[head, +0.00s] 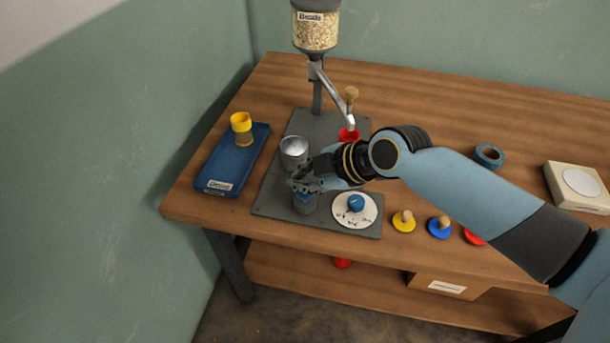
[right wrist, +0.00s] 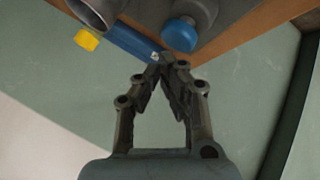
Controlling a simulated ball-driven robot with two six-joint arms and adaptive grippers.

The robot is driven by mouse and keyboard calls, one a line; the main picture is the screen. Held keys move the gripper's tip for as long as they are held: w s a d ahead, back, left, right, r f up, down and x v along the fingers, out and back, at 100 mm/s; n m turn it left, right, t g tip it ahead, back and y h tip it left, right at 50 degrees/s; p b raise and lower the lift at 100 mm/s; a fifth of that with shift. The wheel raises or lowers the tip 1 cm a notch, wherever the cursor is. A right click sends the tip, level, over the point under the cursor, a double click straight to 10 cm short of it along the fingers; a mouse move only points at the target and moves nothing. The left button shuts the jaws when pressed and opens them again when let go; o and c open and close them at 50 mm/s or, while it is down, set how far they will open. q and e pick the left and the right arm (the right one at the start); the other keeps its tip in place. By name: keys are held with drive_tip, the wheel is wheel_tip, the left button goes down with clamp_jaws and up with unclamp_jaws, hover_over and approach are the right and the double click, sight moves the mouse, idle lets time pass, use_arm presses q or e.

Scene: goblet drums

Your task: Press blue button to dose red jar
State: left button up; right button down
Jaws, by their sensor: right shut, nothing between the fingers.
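The dispenser (head: 316,30) stands at the back of a grey base plate, its hopper filled with pale grain. The red jar (head: 349,135) is under its spout, partly hidden by my right arm. The blue button (head: 304,197) sits on a grey post at the front of the plate. My right gripper (head: 301,186) is shut and empty, just at the button in the head view and partly covering it. In the right wrist view, the blue button (right wrist: 180,34) is beyond the fingertips (right wrist: 165,64); I cannot tell whether they touch. My left gripper is not in view.
A metal cup (head: 293,150) stands close behind the gripper, and a dial (head: 355,204) is to its right. A yellow jar (head: 241,127) stands on a blue tray (head: 215,180). Knobbed lids (head: 404,222) line the front edge. Blue tape (head: 489,156) and a scale (head: 578,184) are right.

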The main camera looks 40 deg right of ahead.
drive_tip(key=shift+f, duration=0.1)
drive_tip(key=shift+f+b, duration=0.35)
drive_tip(key=shift+b, duration=0.05)
drive_tip(key=shift+f+b, duration=0.95)
drive_tip(key=shift+f, duration=0.1)
idle(1.1)
drive_tip(key=shift+r, duration=0.1)
drive_tip(key=shift+r+p, duration=1.3)
drive_tip(key=shift+r, duration=0.05)
drive_tip(key=shift+r, duration=0.1)
wheel_tip(320, 180, up, 5)
drive_tip(key=p, duration=0.4)
